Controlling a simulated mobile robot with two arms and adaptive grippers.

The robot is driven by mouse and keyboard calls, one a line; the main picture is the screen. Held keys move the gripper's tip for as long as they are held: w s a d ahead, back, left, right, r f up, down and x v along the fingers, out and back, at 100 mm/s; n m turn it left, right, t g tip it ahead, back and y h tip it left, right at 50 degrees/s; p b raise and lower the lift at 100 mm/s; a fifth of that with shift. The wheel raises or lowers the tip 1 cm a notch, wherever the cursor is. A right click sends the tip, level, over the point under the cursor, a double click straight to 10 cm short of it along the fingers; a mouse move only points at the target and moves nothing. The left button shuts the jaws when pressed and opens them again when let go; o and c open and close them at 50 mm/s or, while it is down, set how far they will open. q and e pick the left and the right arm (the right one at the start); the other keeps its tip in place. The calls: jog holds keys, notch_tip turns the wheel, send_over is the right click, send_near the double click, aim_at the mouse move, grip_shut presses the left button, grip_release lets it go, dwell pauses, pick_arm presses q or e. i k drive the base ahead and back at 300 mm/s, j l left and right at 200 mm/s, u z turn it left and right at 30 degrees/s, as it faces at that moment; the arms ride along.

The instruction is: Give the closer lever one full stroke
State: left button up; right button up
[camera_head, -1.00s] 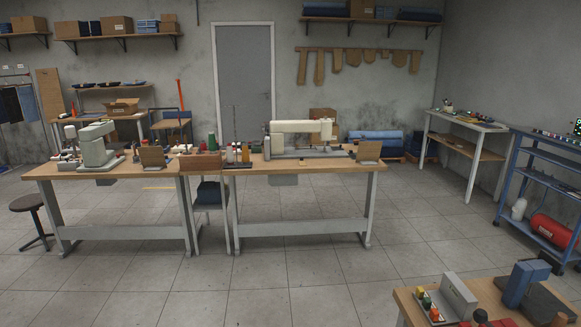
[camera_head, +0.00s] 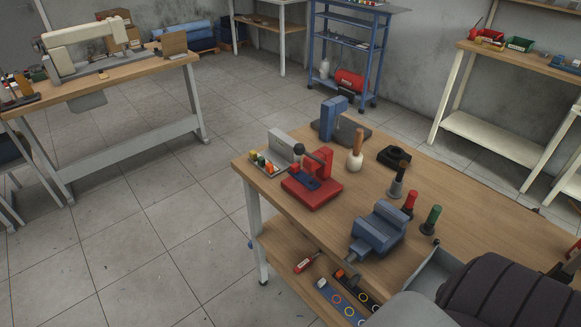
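A red bench press (camera_head: 318,183) stands near the left end of the wooden workbench (camera_head: 460,208). A dark ball knob (camera_head: 299,149) shows at its upper left, seemingly the end of a lever; how it joins the press is too small to tell. A blue press-like tool (camera_head: 334,118) stands farther back on the same bench, on a dark base. No lever on it shows clearly. The red tool is the closer of the two. Neither of my grippers is in view.
A tray of small colored bottles (camera_head: 264,163), a wooden-handled tool (camera_head: 356,152), a blue vise (camera_head: 378,229) and red- and green-handled tools (camera_head: 410,203) crowd the bench. A blue shelf cart (camera_head: 346,50) stands behind. The grey floor (camera_head: 160,230) to the left is clear.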

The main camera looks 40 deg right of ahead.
aim_at(299, 148)
jog(key=k+l+z, duration=0.15)
jog(key=k+l, duration=0.35)
jog(key=z, duration=1.9)
